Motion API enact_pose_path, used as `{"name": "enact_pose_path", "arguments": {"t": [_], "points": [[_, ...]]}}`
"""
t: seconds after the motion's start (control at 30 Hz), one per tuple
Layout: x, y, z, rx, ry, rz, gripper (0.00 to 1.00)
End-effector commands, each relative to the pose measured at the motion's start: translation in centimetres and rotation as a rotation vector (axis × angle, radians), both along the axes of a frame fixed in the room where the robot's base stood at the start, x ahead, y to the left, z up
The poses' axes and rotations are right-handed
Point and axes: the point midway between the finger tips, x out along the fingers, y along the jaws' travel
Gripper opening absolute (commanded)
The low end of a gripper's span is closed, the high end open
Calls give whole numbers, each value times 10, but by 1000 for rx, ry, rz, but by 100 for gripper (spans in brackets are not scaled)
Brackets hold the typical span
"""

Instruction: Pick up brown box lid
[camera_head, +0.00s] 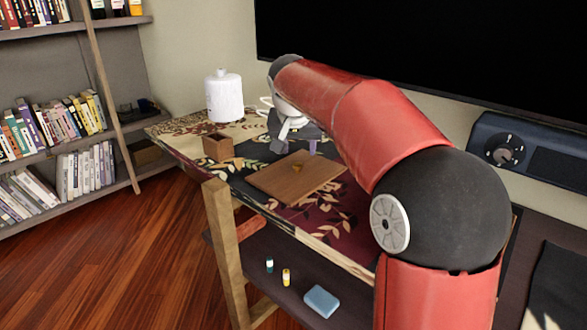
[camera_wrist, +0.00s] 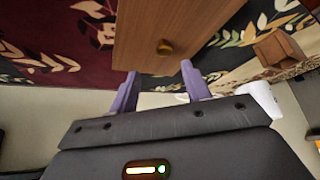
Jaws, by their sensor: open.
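The brown box lid (camera_head: 296,177) is a flat wooden panel with a small brass-coloured knob. It lies on the patterned cloth of the table. In the wrist view the lid (camera_wrist: 185,22) fills the top middle, with its knob (camera_wrist: 165,48) just beyond my fingertips. My gripper (camera_wrist: 158,70) has purple fingers, spread apart with nothing between them. In the head view my gripper (camera_head: 297,146) is at the far side of the lid, partly hidden by my arm.
A small open brown box (camera_head: 217,147) stands left of the lid, and a white canister (camera_head: 224,97) behind it. A lower shelf holds a blue block (camera_head: 321,301) and two small bottles. A black screen (camera_head: 430,50) is on the wall behind. Bookshelves stand at left.

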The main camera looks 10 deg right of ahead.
Motion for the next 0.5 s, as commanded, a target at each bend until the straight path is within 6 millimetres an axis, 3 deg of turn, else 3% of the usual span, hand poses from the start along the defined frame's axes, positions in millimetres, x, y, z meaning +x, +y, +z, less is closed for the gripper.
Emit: {"name": "enact_pose_path", "arguments": {"t": [0.5], "points": [[26,-3,-45,3,1,-4,48]]}}
